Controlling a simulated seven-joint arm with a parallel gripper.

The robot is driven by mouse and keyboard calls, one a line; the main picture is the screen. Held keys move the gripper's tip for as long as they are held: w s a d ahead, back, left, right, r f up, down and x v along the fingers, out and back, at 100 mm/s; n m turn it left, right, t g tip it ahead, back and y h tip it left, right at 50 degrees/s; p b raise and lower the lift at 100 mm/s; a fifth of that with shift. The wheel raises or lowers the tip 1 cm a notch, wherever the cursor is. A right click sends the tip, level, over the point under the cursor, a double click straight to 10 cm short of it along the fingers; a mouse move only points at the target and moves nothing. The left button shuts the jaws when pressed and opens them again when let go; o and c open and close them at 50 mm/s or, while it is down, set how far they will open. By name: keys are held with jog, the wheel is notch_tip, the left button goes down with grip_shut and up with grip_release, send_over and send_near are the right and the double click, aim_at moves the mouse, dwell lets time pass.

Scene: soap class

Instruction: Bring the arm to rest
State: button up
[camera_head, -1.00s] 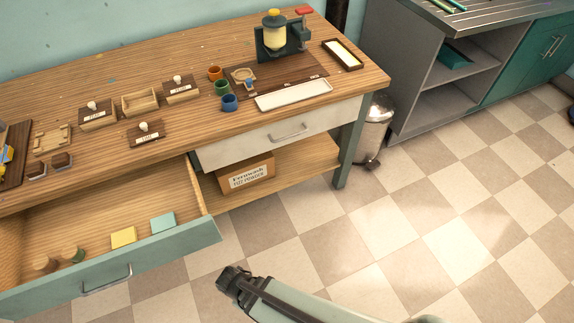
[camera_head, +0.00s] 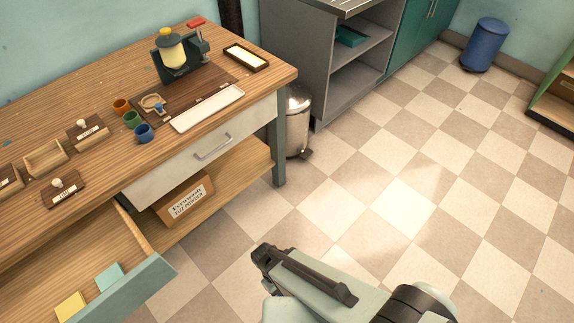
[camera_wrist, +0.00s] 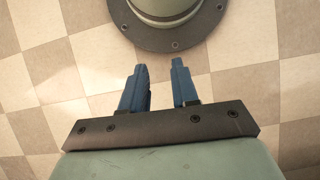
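My gripper (camera_head: 262,254) is at the bottom middle of the head view, over the tiled floor and to the right of the open drawer (camera_head: 140,285). In the wrist view my gripper (camera_wrist: 158,75) shows two blue fingers with a gap between them and nothing held. A round dark flange, part of my own body, is just beyond the fingertips at the top of the wrist view. My arm comes in from the bottom right of the head view.
A metal bin (camera_head: 298,120) stands between bench and grey cabinet (camera_head: 345,70). A blue bin (camera_head: 484,45) is at the far wall. The tiled floor (camera_head: 400,200) on the right is clear.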

jog(key=d+f+m+g+y, duration=0.2)
jog(key=d+m, duration=0.6)
jog(key=d, duration=0.9)
jog(key=shift+w+d+g+y, duration=0.3)
jog(key=shift+w+g+y, duration=0.15)
jog(key=shift+y, duration=0.45)
